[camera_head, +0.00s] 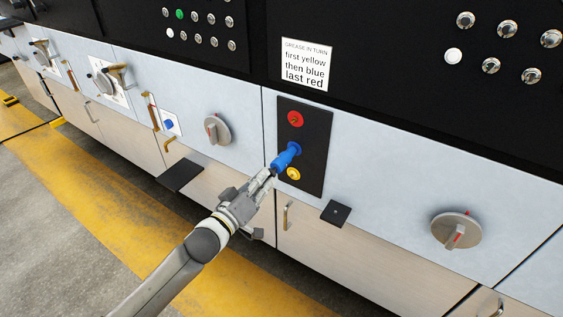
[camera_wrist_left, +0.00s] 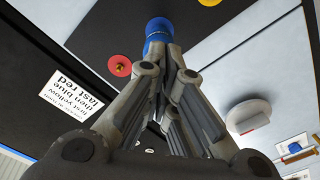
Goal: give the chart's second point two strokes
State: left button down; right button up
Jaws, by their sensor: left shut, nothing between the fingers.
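The chart (camera_head: 307,64) is a white card reading "grease in turn, first yellow then blue last red"; it shows upside down in the left wrist view (camera_wrist_left: 72,99). Below it a black plate (camera_head: 318,150) carries a red point (camera_head: 295,118), a blue point (camera_head: 288,155) in the middle and a yellow point (camera_head: 293,174). The blue point is a long blue piece sticking out. My left gripper (camera_head: 271,173) is shut, its fingertips at the outer end of the blue piece; I cannot tell whether they press on it. My right gripper is not in view.
A grey rotary knob (camera_head: 217,130) is to the left and another (camera_head: 456,231) to the right. A small black ledge (camera_head: 336,213) juts out below the plate. Handles and latches line the cabinet further left.

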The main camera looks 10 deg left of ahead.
pick_arm(q)
jog(key=shift+w+d, duration=0.1)
jog(key=shift+w, duration=0.5)
jog(key=shift+s, duration=0.15)
jog(key=shift+p+v, duration=0.45)
jog(key=shift+v, duration=0.45)
jog(key=shift+w+d, duration=0.15)
jog(key=shift+w, duration=0.3)
